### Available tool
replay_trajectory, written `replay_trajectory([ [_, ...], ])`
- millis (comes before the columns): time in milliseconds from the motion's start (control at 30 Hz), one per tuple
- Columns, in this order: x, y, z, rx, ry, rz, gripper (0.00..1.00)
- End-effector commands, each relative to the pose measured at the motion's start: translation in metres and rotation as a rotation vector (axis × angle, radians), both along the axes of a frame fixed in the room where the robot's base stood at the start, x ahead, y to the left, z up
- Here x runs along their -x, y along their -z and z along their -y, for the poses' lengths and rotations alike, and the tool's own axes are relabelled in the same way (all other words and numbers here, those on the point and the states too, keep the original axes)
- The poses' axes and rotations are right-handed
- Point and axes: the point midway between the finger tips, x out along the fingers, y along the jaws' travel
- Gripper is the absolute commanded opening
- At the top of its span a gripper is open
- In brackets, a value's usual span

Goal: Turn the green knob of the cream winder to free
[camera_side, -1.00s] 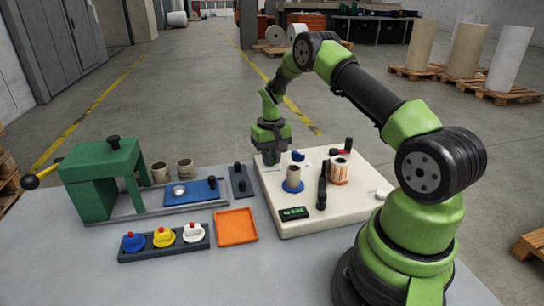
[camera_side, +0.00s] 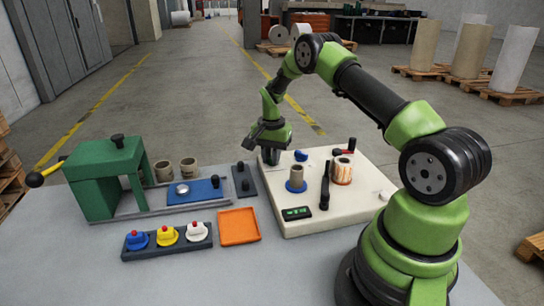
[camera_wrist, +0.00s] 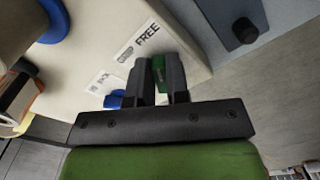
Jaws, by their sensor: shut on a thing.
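The cream winder (camera_side: 345,207) stands on the table in front of my arm. My gripper (camera_side: 271,158) points down over its far left corner. In the wrist view, my gripper (camera_wrist: 160,75) is shut on the green knob (camera_wrist: 159,74), which shows as a green strip between the two dark fingers. The fingers hide most of the knob, so I cannot tell its exact pointing. A printed FREE label (camera_wrist: 146,34) lies on the cream top just beyond the fingertips. A second label (camera_wrist: 104,82), not clearly readable, lies to the left. In the side view the gripper hides the knob.
A blue knob (camera_side: 301,155) is close to my gripper. The winder also carries a core on a blue disc (camera_side: 296,188), a black upright arm (camera_side: 325,188), a label roll (camera_side: 343,170) and a red-and-black crank (camera_side: 344,151). A dark-grey switch plate (camera_side: 245,183) lies to the left.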

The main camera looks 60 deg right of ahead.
Motion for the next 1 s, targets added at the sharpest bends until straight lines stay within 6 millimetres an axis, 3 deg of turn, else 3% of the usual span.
replay_trajectory([
  [600,-0.0004,-0.0001,0.0001,0.0,0.045,0.001,0.0],
  [633,-0.0004,-0.0001,0.0001,0.0,0.045,0.001,0.21],
  [733,-0.0004,-0.0001,0.0001,0.0,0.044,0.001,0.41],
  [1000,-0.0005,-0.001,0.0001,0.0,0.042,0.001,0.41],
])
